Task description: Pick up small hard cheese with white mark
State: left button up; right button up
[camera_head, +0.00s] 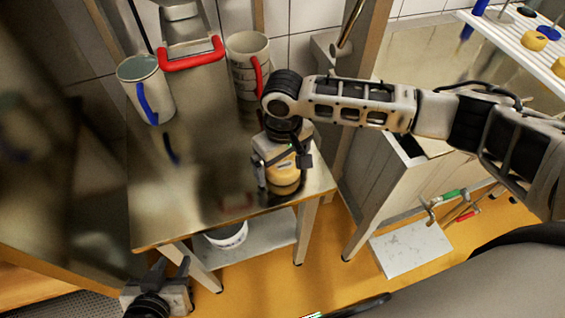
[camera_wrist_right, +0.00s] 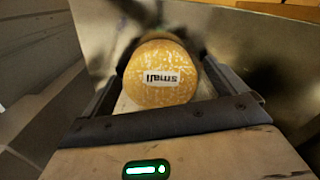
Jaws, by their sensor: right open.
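A round yellow cheese (camera_wrist_right: 165,88) with a white label reading "small" sits on the metal table (camera_head: 205,195). In the head view the cheese (camera_head: 284,174) is partly covered by my right gripper (camera_head: 283,164), near the table's right front part. My right gripper is open and points down, with one finger on either side of the cheese. In the right wrist view the cheese lies between the two dark fingers; I cannot tell whether they touch it. My left gripper (camera_head: 171,268) is low at the bottom left, in front of the table, its fingers apart and empty.
A mug with a blue handle (camera_head: 146,88) and a mug with a red handle (camera_head: 247,62) stand at the back. A red-handled metal item (camera_head: 190,55) is between them. A white bucket (camera_head: 227,235) is on the lower shelf. A white rack (camera_head: 535,35) is at top right.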

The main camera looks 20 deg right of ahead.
jog(key=c, duration=1)
jog(key=shift+c, duration=0.2)
jog(key=shift+r, duration=0.15)
